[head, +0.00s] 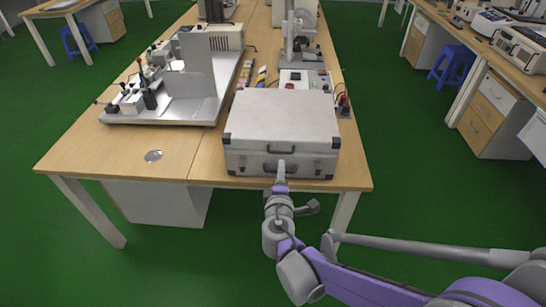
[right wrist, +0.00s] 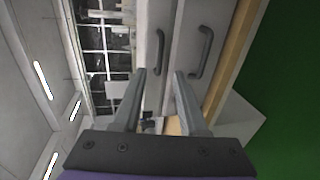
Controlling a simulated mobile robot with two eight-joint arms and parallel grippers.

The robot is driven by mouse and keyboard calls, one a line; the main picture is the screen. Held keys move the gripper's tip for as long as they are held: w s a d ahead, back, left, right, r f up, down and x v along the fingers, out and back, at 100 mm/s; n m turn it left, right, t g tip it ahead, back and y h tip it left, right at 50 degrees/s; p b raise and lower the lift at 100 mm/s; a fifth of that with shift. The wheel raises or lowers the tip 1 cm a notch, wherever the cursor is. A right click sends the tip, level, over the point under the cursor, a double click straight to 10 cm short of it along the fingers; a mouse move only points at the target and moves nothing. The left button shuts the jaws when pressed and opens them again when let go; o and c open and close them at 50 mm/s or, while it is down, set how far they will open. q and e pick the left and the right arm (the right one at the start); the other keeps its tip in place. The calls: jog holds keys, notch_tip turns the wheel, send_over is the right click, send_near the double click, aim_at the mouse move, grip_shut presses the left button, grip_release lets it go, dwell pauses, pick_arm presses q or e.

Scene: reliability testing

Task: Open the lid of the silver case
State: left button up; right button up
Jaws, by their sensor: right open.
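The silver case (head: 283,115) lies flat and closed at the front edge of the wooden table, with dark corner pieces and dark handles on its front. My right gripper (head: 281,170) is in front of the case's front face, near the lower handle. In the right wrist view, my right gripper (right wrist: 158,75) is open and empty, with its two fingers apart. The front face of the case (right wrist: 180,60) appears turned on its side there, with two dark handles beyond the fingers. I cannot tell whether a finger touches the case. My left gripper is not in view.
The wooden table (head: 120,150) is bare left of the case, apart from a round grommet. A metal test rig (head: 195,100) stands behind on the left. A control box with a red button (head: 290,85) sits behind the case. Green floor is free in front.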

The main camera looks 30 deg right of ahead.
jog(key=x, duration=0.9)
jog(key=shift+w+d+b, duration=0.25)
jog(key=shift+d+b, duration=0.05)
jog(key=shift+f, duration=0.1)
grip_shut()
dwell(0.9)
